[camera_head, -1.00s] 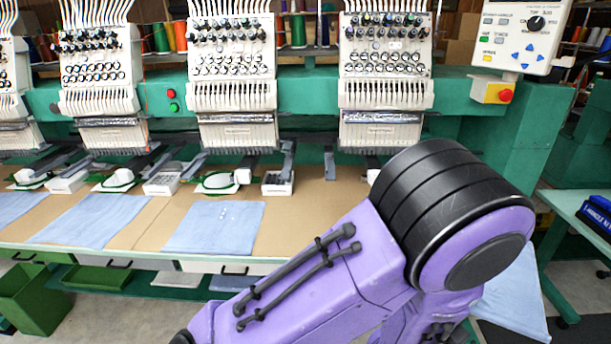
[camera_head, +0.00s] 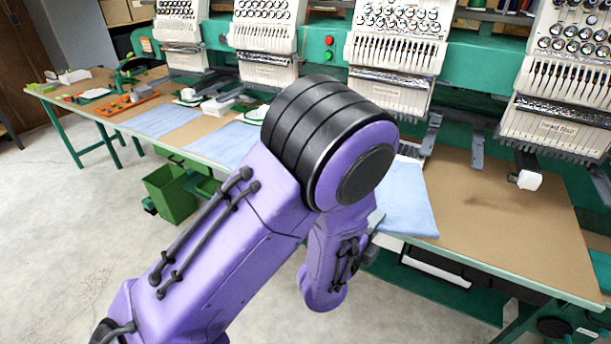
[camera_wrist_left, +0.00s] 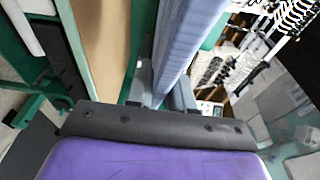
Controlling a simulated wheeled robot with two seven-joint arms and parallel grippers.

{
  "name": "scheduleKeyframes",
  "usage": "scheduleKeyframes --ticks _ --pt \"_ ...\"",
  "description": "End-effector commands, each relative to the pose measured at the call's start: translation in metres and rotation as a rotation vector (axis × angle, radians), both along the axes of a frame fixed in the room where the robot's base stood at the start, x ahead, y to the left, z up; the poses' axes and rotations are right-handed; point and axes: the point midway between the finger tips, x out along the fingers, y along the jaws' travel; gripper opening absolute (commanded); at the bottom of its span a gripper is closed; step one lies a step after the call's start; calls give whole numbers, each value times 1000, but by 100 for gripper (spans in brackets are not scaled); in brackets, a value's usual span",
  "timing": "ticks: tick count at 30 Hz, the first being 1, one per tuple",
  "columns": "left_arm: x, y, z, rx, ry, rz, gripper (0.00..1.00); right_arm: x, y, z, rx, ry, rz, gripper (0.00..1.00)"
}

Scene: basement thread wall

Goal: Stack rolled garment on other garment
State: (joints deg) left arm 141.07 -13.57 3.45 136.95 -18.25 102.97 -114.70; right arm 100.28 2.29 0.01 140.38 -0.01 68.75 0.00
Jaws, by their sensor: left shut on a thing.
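My left gripper (camera_wrist_left: 160,92) shows in the left wrist view, shut on a light-blue garment (camera_wrist_left: 190,40) that runs away from the fingers as a long folded strip. In the head view my purple left arm hides most of that hand and what it holds; a small grey part shows by the table's front edge. My right gripper is not in view.
The brown table (camera_head: 490,220) is bare right of the nearest garment. Embroidery machine heads (camera_head: 395,50) overhang its back. A green bin (camera_head: 170,192) stands on the floor at left. An orange tray (camera_head: 128,103) lies at the table's far left end.

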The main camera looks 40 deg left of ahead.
Motion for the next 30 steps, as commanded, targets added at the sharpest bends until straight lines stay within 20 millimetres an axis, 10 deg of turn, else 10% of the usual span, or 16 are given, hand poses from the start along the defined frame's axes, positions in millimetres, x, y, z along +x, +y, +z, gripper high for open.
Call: scheduleKeyframes --ticks 6,11,23,30 --pt "-29 75 -10 4 2 144 0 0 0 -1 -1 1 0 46" --pt "-37 99 -18 5 -6 192 0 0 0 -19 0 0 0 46" --pt "0 114 -41 0 -8 193 0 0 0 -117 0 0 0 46" --pt "50 133 -60 2 2 191 0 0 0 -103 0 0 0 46"
